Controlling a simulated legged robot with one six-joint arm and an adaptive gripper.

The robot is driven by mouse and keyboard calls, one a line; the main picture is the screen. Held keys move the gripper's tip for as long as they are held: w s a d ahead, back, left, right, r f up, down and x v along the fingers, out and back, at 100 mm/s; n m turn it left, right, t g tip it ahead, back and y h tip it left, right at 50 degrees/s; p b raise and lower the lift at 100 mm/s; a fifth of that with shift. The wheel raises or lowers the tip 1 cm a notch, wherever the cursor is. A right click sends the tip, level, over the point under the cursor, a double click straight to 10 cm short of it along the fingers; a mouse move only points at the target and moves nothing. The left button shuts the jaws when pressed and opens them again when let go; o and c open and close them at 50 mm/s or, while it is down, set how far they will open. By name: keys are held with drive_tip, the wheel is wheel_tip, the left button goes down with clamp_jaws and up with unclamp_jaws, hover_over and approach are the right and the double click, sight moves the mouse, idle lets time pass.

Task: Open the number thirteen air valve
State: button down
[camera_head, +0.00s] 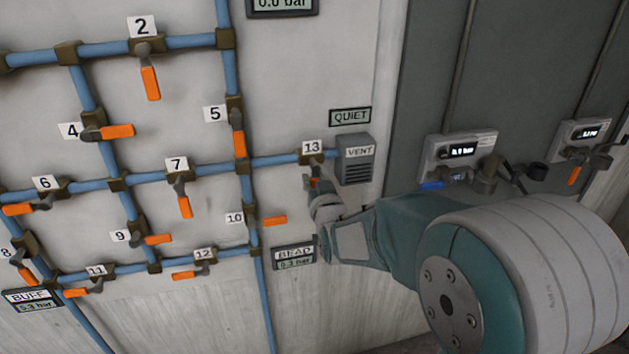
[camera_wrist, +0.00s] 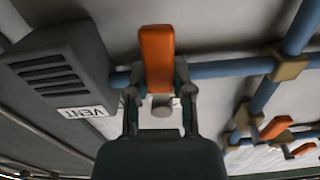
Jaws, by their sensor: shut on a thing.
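The number thirteen valve (camera_head: 313,159) sits on the blue pipe, just left of the VENT box (camera_head: 358,160). Its "13" label (camera_head: 312,147) is above it. My gripper (camera_head: 313,186) is at this valve, and only a small piece of its orange handle (camera_head: 315,183) shows between the fingers in the head view. In the wrist view the orange handle (camera_wrist: 157,58) stands across the blue pipe, roughly at right angles to it. My gripper (camera_wrist: 160,93) is shut on the handle, a finger on each side. Part of the valve body is hidden.
Other orange-handled valves are on the wall, the number 10 handle (camera_head: 274,220) and number 5 handle (camera_head: 239,143) being close. The BEAD display (camera_head: 295,257) is below my gripper. A grey cabinet with gauges (camera_head: 460,152) stands to the right.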

sight(299, 162)
drive_tip(key=m, duration=0.2)
drive_tip(key=a+m, duration=0.1)
drive_tip(key=m, duration=0.1)
drive_tip(key=shift+s+a+r, duration=0.1)
drive_tip(key=shift+s+r, duration=0.1)
drive_tip(key=shift+r, duration=0.1)
drive_tip(key=shift+s+a+r+m, duration=0.1)
drive_tip(key=shift+a+r+m, duration=0.25)
drive_tip(key=shift+m, duration=1.8)
drive_tip(key=shift+s+a+r+m, duration=0.15)
drive_tip(key=shift+r+m, duration=0.35)
drive_tip(key=shift+m, duration=1.7)
drive_tip(key=shift+a+r+m, duration=0.3)
drive_tip(key=shift+r+m, duration=0.15)
drive_tip(key=shift+m, duration=1.7)
drive_tip(key=shift+c, duration=2.4)
unclamp_jaws()
drive_tip(key=shift+d, duration=0.35)
drive_tip(key=shift+a, duration=0.15)
